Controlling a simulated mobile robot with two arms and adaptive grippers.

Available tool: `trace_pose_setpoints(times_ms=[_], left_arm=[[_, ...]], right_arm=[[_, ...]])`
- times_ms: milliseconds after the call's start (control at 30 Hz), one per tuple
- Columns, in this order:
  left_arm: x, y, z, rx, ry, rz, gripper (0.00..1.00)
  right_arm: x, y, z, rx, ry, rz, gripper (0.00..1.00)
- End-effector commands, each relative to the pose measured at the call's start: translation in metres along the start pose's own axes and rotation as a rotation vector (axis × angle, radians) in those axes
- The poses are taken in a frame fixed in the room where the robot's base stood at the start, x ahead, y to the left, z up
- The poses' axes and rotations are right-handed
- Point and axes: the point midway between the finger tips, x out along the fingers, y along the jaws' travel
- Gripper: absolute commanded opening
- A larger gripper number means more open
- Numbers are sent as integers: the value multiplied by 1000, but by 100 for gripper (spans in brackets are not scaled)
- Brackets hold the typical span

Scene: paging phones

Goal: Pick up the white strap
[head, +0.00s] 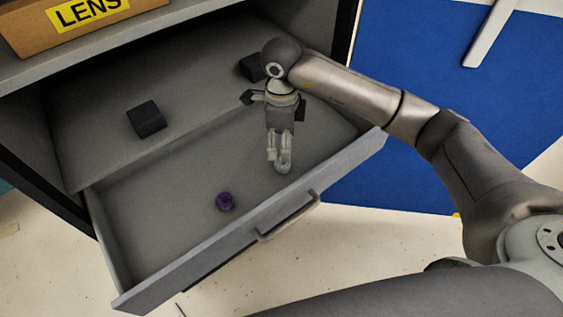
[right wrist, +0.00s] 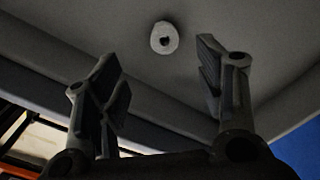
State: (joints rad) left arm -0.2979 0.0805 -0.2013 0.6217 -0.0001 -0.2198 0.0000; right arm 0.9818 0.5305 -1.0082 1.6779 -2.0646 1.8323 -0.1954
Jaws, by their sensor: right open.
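The white strap seems to be the small pale roll (head: 284,164) in the open drawer, close by my right gripper's fingertips in the head view. In the right wrist view it is a pale round piece with a dark centre hole (right wrist: 164,38), beyond the fingertips and between their lines. My right gripper (head: 277,156) points down into the drawer; in the right wrist view its two fingers (right wrist: 165,80) stand wide apart with nothing between them. Whether a finger touches the roll cannot be told. My left gripper is not in view.
A black block (head: 146,119) sits further back left; another dark block (head: 253,67) is partly behind my right wrist. The drawer's front wall and handle (head: 290,217) are near the gripper. A LENS box (head: 75,22) stands above.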

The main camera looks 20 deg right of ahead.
Motion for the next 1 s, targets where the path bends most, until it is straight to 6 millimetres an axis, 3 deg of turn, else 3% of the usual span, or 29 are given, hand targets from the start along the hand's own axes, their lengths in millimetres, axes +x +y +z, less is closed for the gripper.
trace_pose_setpoints(times_ms=[200,433,700,1000], left_arm=[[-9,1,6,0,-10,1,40],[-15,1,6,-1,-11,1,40],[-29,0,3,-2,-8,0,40],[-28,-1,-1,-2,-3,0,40]], right_arm=[[34,1,0,-1,1,6,62],[51,0,0,0,-1,6,62],[90,-5,-1,-1,-3,7,62],[97,-6,-2,-2,-3,3,62]])
